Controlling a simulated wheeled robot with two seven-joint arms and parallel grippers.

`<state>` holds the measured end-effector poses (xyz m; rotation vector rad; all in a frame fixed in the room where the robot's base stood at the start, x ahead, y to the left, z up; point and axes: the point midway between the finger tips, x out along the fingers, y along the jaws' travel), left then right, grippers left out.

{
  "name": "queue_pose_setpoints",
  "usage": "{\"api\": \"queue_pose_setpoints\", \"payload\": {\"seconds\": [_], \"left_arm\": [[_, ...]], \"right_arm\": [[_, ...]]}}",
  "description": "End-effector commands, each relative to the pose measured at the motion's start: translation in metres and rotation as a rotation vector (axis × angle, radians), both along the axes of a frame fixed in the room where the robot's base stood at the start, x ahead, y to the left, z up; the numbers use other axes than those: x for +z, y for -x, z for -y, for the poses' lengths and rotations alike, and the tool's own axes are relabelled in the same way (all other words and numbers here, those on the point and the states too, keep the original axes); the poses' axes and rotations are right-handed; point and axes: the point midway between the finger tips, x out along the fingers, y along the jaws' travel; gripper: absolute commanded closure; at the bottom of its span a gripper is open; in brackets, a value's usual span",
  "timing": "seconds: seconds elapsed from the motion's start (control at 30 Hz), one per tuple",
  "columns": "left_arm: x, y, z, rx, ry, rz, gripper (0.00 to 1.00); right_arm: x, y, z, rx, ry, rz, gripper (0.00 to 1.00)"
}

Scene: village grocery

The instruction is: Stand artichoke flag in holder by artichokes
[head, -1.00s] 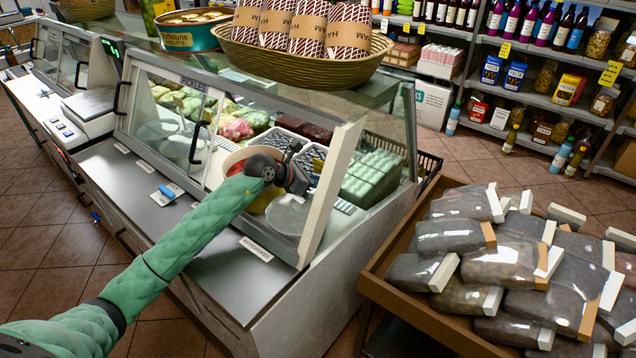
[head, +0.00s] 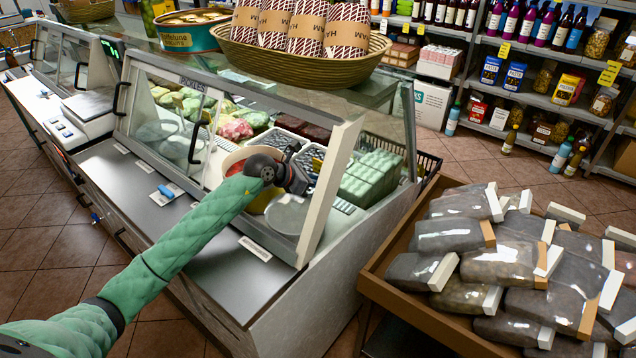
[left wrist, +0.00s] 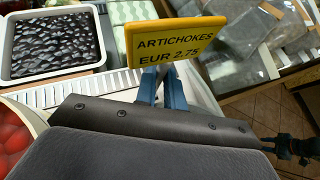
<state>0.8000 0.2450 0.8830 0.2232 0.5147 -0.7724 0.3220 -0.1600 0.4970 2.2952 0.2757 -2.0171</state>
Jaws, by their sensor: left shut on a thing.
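The artichoke flag (left wrist: 176,40) is a yellow sign reading "ARTICHOKES EUR 2.75", in the left wrist view. My left gripper (left wrist: 162,90) has blue fingers shut on the flag's lower part, and the sign stands up above them, slightly tilted. In the head view my left gripper (head: 300,175) reaches inside the open glass deli case (head: 335,190), above trays at its right end. I cannot pick out the holder or the artichokes with certainty.
A tray of dark olives (left wrist: 52,45) and a white slotted strip (left wrist: 85,90) lie close to the gripper. Green blocks (head: 370,178) sit at the case's right end. A basket (head: 300,65) stands on the glass top. A wooden crate of bagged goods (head: 400,305) stands right.

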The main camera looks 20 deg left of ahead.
Motion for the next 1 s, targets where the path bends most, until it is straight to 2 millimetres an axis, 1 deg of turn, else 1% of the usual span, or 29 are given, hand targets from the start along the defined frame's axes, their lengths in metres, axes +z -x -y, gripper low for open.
{"api": "queue_pose_setpoints", "payload": {"seconds": [0.03,0.5,0.8,0.83,0.87,0.9,0.93,1.0], "left_arm": [[-0.010,0.002,0.002,-0.002,0.001,-0.010,1.00],[-0.022,0.004,0.004,-0.003,0.003,-0.016,1.00],[-0.025,0.004,0.006,-0.004,0.005,-0.018,1.00],[-0.025,0.004,0.006,-0.004,0.005,-0.018,0.86],[-0.025,0.004,0.006,-0.004,0.005,-0.018,0.80],[-0.025,0.004,0.006,-0.004,0.005,-0.018,0.72],[-0.025,0.003,0.005,-0.004,0.005,-0.018,0.66],[-0.026,0.003,0.005,-0.004,0.005,-0.018,0.64]], "right_arm": [[-0.003,0.000,0.000,0.000,0.000,0.000,0.64],[-0.010,0.000,0.000,0.000,0.000,0.000,0.64],[-0.011,0.000,0.000,0.000,0.000,0.000,0.64],[-0.011,0.000,0.000,0.000,0.000,0.000,0.64],[-0.011,0.000,0.000,0.000,0.000,0.000,0.64],[-0.011,0.000,0.000,0.000,0.000,0.000,0.64],[-0.011,0.000,0.000,0.000,0.000,0.000,0.64],[-0.012,0.000,0.000,0.000,0.000,0.000,0.64]]}}
